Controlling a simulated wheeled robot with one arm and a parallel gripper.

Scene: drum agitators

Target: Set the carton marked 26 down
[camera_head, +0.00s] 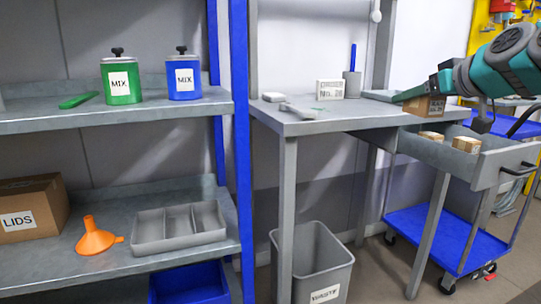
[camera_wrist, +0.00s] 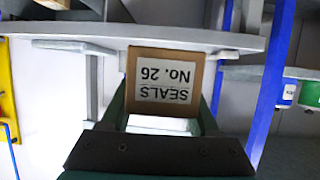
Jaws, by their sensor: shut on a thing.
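The carton marked 26 (camera_wrist: 164,84) is a small brown box with a white label reading SEALS No. 26, upside down in the wrist view. My gripper (camera_wrist: 163,112) is shut on it, with a green finger along each side. In the head view my gripper (camera_head: 423,97) is at the right, and the carton (camera_head: 427,108) shows below its fingers, partly hidden. The carton appears near the right end of the grey bench, above or behind the open drawer; its exact height is hard to tell.
The open grey drawer (camera_head: 487,170) holds small cartons (camera_head: 466,144). On the bench (camera_head: 318,126) stand a white labelled box (camera_head: 331,89) and a grey holder (camera_head: 352,84). A blue cart (camera_head: 433,236) stands behind the drawer. The bench's middle is clear.

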